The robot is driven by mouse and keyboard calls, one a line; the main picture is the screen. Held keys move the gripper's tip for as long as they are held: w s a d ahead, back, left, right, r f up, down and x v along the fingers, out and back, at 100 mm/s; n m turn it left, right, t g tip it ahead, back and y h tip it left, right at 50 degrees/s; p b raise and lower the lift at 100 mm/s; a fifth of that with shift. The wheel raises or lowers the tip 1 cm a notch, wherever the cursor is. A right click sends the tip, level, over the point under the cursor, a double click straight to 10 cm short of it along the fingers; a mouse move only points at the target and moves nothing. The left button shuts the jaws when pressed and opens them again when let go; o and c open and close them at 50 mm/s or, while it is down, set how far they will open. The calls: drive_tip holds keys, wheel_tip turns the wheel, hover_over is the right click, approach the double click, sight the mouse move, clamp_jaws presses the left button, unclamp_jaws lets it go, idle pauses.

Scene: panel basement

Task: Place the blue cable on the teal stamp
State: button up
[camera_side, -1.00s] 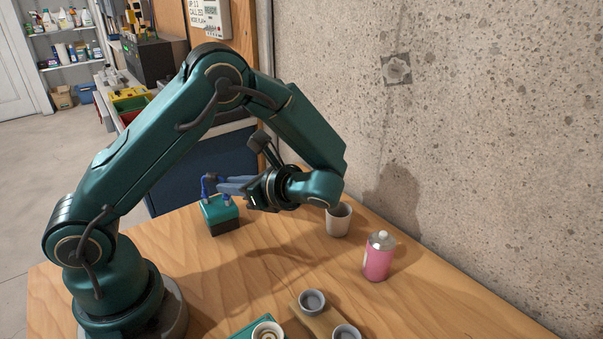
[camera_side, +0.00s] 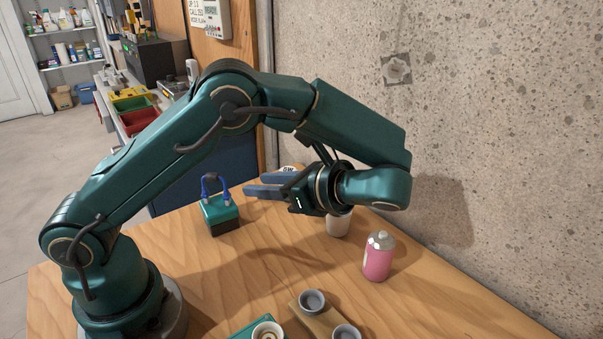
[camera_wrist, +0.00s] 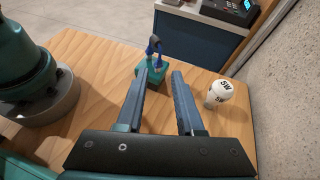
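The blue cable (camera_side: 223,190) stands as an upside-down U on top of the teal stamp (camera_side: 219,211), a teal block with a dark base on the table. In the wrist view the blue cable (camera_wrist: 154,46) also rests on the teal stamp (camera_wrist: 150,68), beyond the fingertips. My gripper (camera_side: 247,189) is to the right of the cable, apart from it. In the wrist view my gripper (camera_wrist: 160,70) has its two fingers spread with nothing between them.
A pink spray bottle (camera_side: 378,257) and a pale cup (camera_side: 338,226) stand right of the stamp. A white object marked "SW" (camera_wrist: 219,93) shows in the wrist view. Small grey cups (camera_side: 312,301) are at the front. A concrete wall (camera_side: 480,130) bounds the right.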

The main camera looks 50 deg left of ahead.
drive_tip(key=s+d+r+n+t+h, duration=0.1)
drive_tip(key=s+d+n+t+h, duration=0.1)
drive_tip(key=s+n+t+h, duration=0.2)
drive_tip(key=s+d+r+n+t+h, duration=0.2)
drive_tip(key=s+d+n+t+h, duration=0.1)
drive_tip(key=n+h, duration=0.6)
drive_tip(key=shift+s+d+r+n+t, duration=0.15)
drive_tip(key=shift+s+d+n+t, duration=0.15)
drive_tip(key=shift+s+n+t, duration=0.6)
